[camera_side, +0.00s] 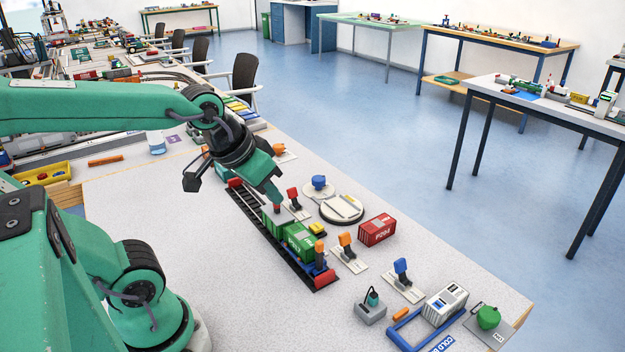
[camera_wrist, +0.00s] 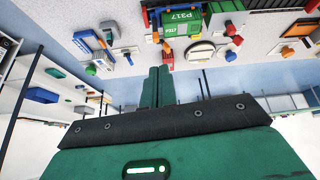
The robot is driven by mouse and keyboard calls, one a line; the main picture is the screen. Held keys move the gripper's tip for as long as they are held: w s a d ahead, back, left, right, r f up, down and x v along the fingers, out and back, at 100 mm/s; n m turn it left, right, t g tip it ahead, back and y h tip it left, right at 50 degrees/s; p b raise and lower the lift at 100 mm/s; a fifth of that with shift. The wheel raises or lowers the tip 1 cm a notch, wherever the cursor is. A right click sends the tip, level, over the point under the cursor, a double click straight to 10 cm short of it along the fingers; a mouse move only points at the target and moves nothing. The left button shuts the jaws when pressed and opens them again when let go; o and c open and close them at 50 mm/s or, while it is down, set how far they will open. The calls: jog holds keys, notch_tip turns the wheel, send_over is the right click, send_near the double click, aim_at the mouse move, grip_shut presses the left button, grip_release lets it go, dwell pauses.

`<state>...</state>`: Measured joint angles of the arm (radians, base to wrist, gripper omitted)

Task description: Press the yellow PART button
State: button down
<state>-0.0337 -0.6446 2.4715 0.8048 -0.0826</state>
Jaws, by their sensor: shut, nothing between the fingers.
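A small yellow piece (camera_side: 317,229) shows beside the green wagons in the side view. It may be the PART button, but I cannot read any lettering on it. My gripper (camera_side: 276,206) points down over the far side of the track, just left of a red upright piece (camera_side: 293,195). Its fingers are closed together and hold nothing. In the wrist view the closed fingers (camera_wrist: 159,75) point toward the model table. I cannot tell whether the fingertips touch anything.
Green wagons (camera_side: 300,238) stand on a dark track (camera_side: 322,279). A round turntable (camera_side: 341,209), a red container (camera_side: 377,230), orange (camera_side: 346,240) and blue (camera_side: 402,266) upright pieces, and a white container (camera_side: 445,304) stand to the right. The table's near left is clear.

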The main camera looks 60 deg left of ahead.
jog(key=w+a+f+n, duration=0.4)
jog(key=w+a+n, duration=0.1)
jog(key=w, duration=0.5)
jog(key=n+t+y, duration=0.1)
jog(key=n+y, duration=0.1)
jog(key=n, duration=0.3)
send_over(315, 227)
notch_tip(315, 227, down, 8)
jog(key=shift+r, duration=0.25)
jog(key=shift+f, duration=0.1)
jog(key=shift+f, duration=4.3)
jog(key=shift+d+f, duration=0.1)
jog(key=shift+f, duration=0.55)
